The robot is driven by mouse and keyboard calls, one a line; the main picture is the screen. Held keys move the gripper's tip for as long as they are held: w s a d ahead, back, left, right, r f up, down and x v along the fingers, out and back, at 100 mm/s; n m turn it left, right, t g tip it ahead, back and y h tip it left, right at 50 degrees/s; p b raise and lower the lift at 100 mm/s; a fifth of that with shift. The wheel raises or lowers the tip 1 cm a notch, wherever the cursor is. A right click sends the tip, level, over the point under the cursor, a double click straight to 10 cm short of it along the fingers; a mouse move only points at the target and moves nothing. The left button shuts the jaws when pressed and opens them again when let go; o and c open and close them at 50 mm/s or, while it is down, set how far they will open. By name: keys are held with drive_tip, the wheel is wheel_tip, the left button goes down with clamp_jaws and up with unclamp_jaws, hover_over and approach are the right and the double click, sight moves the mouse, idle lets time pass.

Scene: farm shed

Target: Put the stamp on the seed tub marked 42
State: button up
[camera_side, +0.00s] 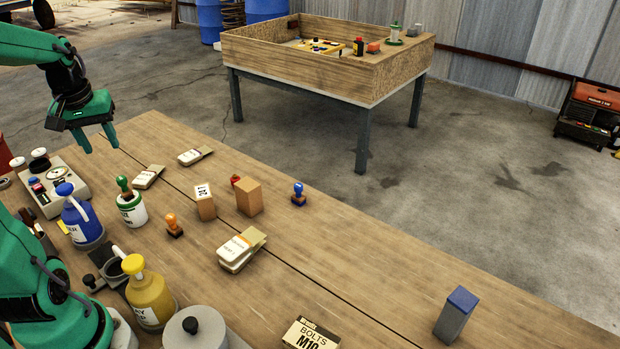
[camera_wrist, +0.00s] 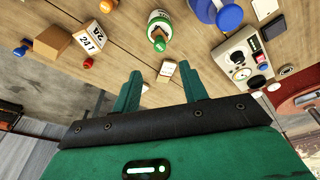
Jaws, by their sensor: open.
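My gripper (camera_side: 98,142) is open and empty, above the table's far left edge; its fingers also show in the wrist view (camera_wrist: 161,72). A white tub with a green band (camera_side: 132,212) stands on the table, and a green-knobbed stamp (camera_side: 123,184) appears to sit on its top. The tub also shows in the wrist view (camera_wrist: 159,22), beyond my fingers. Other stamps stand on the table: orange (camera_side: 173,226), red (camera_side: 236,181) and blue (camera_side: 298,194). I cannot read a 42 on any tub.
A small marked box (camera_side: 205,203) and a plain brown box (camera_side: 248,197) stand mid-table. Packets lie at the far edge (camera_side: 195,156) and centre (camera_side: 241,249). Blue (camera_side: 82,222) and yellow (camera_side: 149,293) pump bottles crowd the left. The right side is mostly clear around a blue-topped grey block (camera_side: 456,315).

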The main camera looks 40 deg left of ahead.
idle(0.3)
drive_tip(key=s+d+r+m+t+h, duration=0.1)
drive_tip(key=d+m+t, duration=0.2)
drive_tip(key=d+m, duration=0.8)
drive_tip(key=d, duration=1.3)
drive_tip(key=shift+d+r+t+h, duration=0.3)
drive_tip(key=shift+d+t+h, duration=0.1)
